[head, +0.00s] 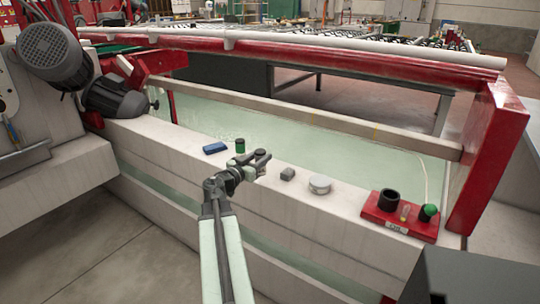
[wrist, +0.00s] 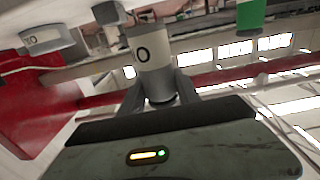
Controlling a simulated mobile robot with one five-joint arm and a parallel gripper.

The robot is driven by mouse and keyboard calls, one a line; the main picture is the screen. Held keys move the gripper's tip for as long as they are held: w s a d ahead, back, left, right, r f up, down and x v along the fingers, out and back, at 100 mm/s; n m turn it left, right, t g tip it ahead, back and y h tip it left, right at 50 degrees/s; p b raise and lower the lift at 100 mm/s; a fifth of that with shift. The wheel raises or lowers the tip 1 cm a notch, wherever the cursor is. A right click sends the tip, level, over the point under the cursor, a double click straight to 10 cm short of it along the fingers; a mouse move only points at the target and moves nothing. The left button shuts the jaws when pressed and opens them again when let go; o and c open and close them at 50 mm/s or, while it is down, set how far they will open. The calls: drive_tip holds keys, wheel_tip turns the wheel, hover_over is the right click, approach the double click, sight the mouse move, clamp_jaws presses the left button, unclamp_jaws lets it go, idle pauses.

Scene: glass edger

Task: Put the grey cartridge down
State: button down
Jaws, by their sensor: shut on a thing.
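The grey cartridge (wrist: 152,48) is a grey cylinder with a pale band and a dark round mark. In the wrist view it stands between the fingers of my gripper (wrist: 160,88), which is shut on it. In the head view my gripper (head: 262,158) is over the pale ledge, just right of a green cylinder. A dark round end of the cartridge (head: 260,153) shows between the fingers there. Its lower part is hidden, and I cannot tell whether it touches the ledge.
A red tray (head: 372,212) labelled OIL holds a black cup (head: 389,199) and a green-topped piece (head: 428,212).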

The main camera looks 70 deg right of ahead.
drive_tip(key=d+f+b, duration=0.1)
drive_tip(key=d, duration=0.2)
drive_tip(key=d+f+b, duration=0.2)
drive_tip(key=d, duration=0.2)
drive_tip(key=d+f+b, duration=0.1)
drive_tip(key=d, duration=0.2)
drive_tip(key=shift+w+d+f+b, duration=0.25)
drive_tip(key=shift+w+f+b, duration=0.1)
drive_tip(key=shift+f, duration=0.05)
drive_tip(key=shift+w, duration=0.1)
drive_tip(key=shift+w+a+r, duration=0.15)
drive_tip(key=shift+w, duration=0.1)
drive_tip(key=c, duration=0.9)
unclamp_jaws()
drive_tip(key=shift+s, duration=0.1)
drive_tip(key=shift+o, duration=0.2)
